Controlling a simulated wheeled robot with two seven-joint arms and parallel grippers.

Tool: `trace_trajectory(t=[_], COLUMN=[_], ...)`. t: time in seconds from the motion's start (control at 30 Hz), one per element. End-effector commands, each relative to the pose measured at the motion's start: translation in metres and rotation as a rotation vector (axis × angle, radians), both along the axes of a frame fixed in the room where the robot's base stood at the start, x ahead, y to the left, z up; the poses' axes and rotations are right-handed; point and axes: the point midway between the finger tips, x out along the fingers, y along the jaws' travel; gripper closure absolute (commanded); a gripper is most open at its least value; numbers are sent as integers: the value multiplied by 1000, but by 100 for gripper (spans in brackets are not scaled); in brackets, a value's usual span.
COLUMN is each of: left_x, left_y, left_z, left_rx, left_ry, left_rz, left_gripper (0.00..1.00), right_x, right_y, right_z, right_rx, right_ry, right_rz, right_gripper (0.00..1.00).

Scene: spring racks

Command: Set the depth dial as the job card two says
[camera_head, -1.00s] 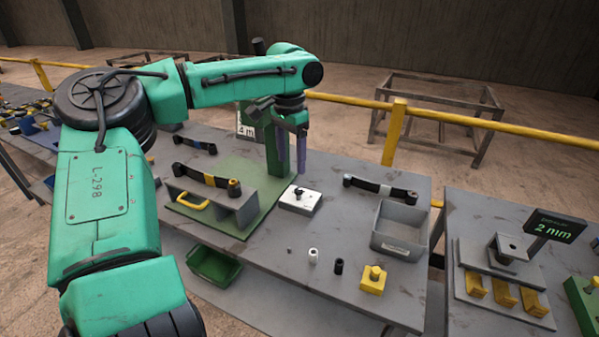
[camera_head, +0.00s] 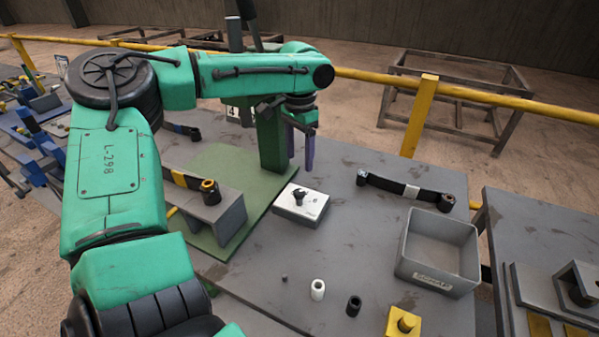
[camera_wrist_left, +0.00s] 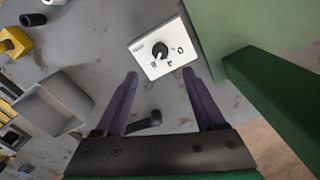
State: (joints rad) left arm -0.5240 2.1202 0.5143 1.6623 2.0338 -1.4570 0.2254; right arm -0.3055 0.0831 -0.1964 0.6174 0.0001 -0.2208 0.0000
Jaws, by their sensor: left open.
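The depth dial is a white box (camera_head: 313,208) with a black knob (camera_head: 299,194) on top, standing at the edge of the green base. In the left wrist view the white box (camera_wrist_left: 155,66) and its knob (camera_wrist_left: 160,50) lie just beyond the fingertips, with small marks around the knob. My left gripper (camera_head: 301,165) is open and empty, with purple fingers pointing down behind and above the box. Its fingers (camera_wrist_left: 160,73) show apart in the wrist view, not around the knob. A white card (camera_head: 233,114) reading "4" is partly hidden behind my left arm. My right gripper is out of view.
A green post (camera_head: 271,140) stands close beside the gripper. A black strap-like part (camera_head: 405,190) and a grey bin (camera_head: 438,250) are to the right. A white ring (camera_head: 318,290), a black ring (camera_head: 354,306) and a yellow block (camera_head: 403,323) sit in front.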

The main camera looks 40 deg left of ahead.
Motion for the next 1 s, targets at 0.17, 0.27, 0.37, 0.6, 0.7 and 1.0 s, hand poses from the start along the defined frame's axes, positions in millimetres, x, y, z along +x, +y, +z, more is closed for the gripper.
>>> trace_trajectory(t=[0.17,0.27,0.37,0.6,0.7,1.0], left_x=[-1,-1,-1,0,0,0], left_y=[0,0,0,0,0,0], left_z=[-49,-75,-94,-109,-109,-108], left_rx=[0,1,0,0,0,0], left_ry=[5,6,4,-1,-1,0], left_rz=[-1,0,0,0,0,0], left_gripper=[29,29,29,29,29,100], right_x=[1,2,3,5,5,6], right_y=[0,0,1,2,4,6], right_z=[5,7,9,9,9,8], right_rx=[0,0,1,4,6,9], right_ry=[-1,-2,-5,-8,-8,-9], right_rz=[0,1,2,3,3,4], right_gripper=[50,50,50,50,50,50])
